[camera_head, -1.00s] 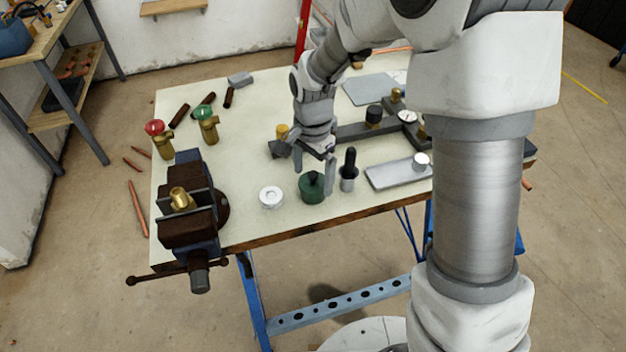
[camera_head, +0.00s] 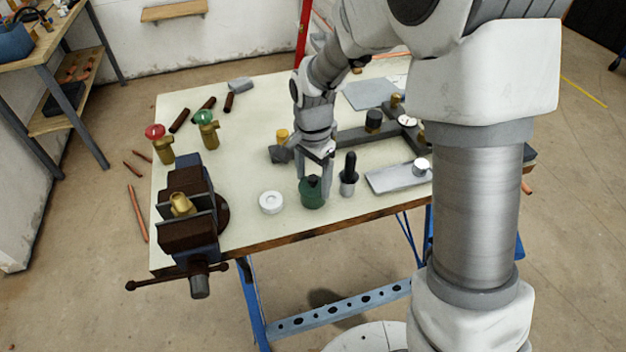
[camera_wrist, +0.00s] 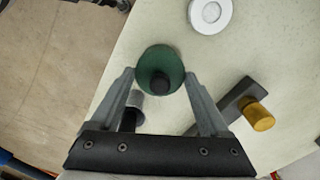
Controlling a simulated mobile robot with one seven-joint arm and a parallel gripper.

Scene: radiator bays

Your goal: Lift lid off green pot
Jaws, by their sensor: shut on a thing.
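The green pot (camera_head: 312,198) stands near the front edge of the workbench. Its green lid (camera_head: 311,183), with a dark knob on top, sits on it, and no gap between lid and pot can be made out. My gripper (camera_head: 314,179) points down over the pot from behind. In the wrist view my gripper (camera_wrist: 160,77) has one finger on each side of the lid (camera_wrist: 162,58), shut on its edge. The dark knob (camera_wrist: 160,83) lies between the fingers. The pot's body is mostly hidden under the lid there.
A black-handled tool in a grey cup (camera_head: 348,176) stands close right of the pot. A white round disc (camera_head: 270,202) lies to its left, with a vise (camera_head: 187,225) farther left. A grey tray (camera_head: 392,179) lies to the right.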

